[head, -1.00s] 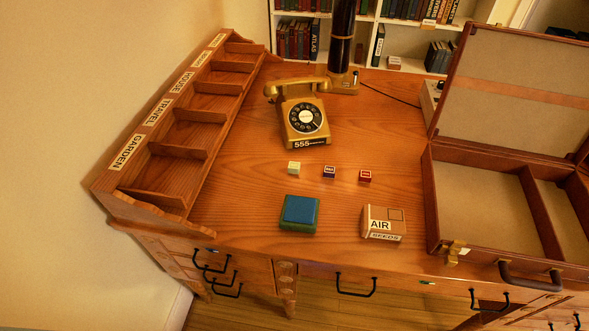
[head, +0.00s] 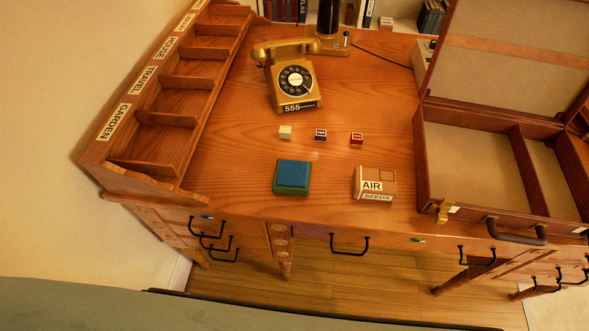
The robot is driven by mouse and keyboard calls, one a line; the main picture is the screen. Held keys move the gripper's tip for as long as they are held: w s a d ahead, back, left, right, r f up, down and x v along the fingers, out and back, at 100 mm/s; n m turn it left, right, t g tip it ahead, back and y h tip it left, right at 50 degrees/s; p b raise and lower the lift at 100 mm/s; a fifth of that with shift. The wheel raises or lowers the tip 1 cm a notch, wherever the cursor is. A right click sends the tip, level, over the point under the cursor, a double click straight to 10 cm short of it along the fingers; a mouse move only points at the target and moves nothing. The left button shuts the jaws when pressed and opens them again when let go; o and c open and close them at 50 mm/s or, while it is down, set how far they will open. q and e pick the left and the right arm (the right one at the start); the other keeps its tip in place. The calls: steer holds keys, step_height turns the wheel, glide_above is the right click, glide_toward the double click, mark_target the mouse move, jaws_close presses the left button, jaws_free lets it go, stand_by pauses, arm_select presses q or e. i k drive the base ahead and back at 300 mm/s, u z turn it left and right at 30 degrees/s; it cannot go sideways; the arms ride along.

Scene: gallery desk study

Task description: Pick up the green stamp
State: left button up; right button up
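Three small stamp blocks stand apart in a row on the wooden desk (head: 230,165). The left one is pale green (head: 285,132) with a whitish top, and I take it as the green stamp. The middle one is dark blue-purple (head: 320,135) and the right one is red (head: 356,139). Nothing touches or covers the pale green block. Neither of my grippers is in view.
A green pad with a blue top (head: 293,174) and an AIR/SEEDS box (head: 374,184) sit nearer the front edge. A rotary telephone (head: 293,85) stands behind the stamps. A labelled sorter (head: 165,118) is left, an open case (head: 470,160) right.

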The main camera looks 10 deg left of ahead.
mark_target(285, 131)
steer(key=k, duration=0.5)
steer(key=z, duration=1.85)
steer(key=i, duration=1)
steer(key=u, duration=2)
